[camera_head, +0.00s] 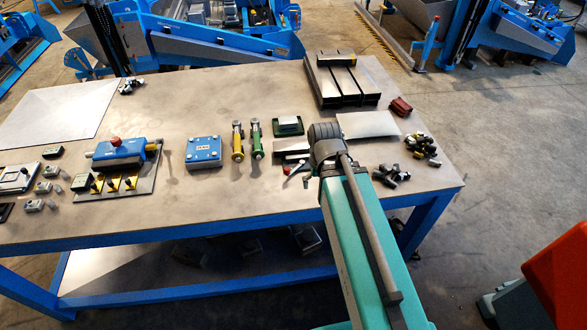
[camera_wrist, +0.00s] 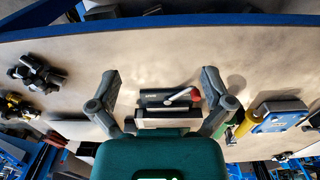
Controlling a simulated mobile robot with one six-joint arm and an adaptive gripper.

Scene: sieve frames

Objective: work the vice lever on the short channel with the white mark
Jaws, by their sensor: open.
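A dark vice (camera_wrist: 153,97) with a red-knobbed lever (camera_wrist: 180,96) lies between the fingers in the wrist view. A pale bar (camera_wrist: 168,114) sits along its near side; I cannot tell whether it is the short channel, and no white mark is readable. My gripper (camera_wrist: 161,80) is open, its fingers spread on either side of the vice, apart from the lever and holding nothing. In the head view the lever (camera_head: 296,168) shows left of my arm, which partly hides the vice and gripper.
Long dark channels (camera_head: 342,88) lie at the back right. Two clamps, yellow (camera_head: 237,143) and green (camera_head: 257,141), and a blue block (camera_head: 203,151) lie left of the vice. Dark small parts (camera_head: 390,176) lie right of my arm. The table's front edge is clear.

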